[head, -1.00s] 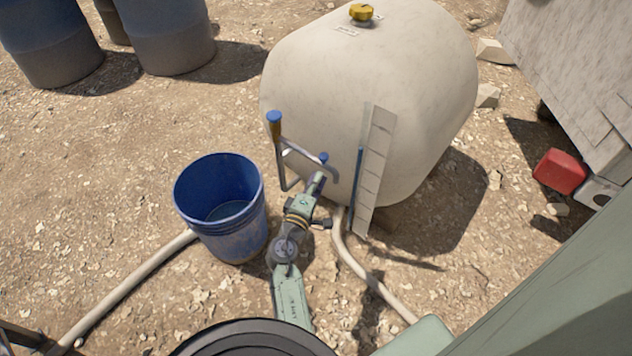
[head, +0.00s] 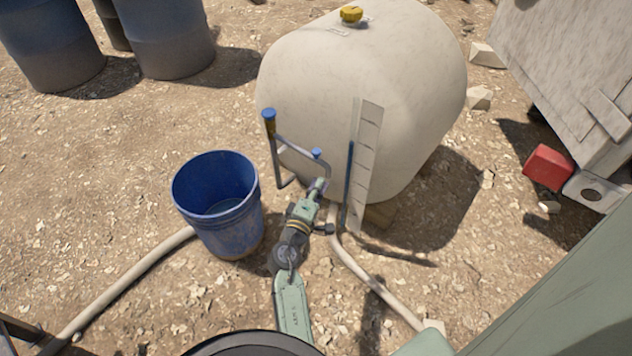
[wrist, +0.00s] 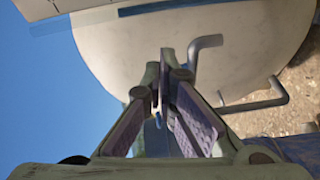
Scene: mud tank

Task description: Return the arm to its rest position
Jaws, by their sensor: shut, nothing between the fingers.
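My gripper (head: 319,186) is at the end of my green arm, low in front of the cream tank (head: 390,80). It is close to the pipework with blue-topped valves (head: 268,116) on the tank's front; I cannot tell whether it touches it. In the wrist view the fingers of my gripper (wrist: 172,66) come together at the tips with nothing held between them. The tank (wrist: 130,50) and its grey pipe (wrist: 204,50) show behind the fingers.
A blue bucket (head: 220,230) stands on the gravel just left of my arm. A pale hose (head: 372,285) runs along the ground to the right of it. A level board (head: 367,150) stands against the tank. A red can (head: 548,166) and blue barrels (head: 165,40) are farther off.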

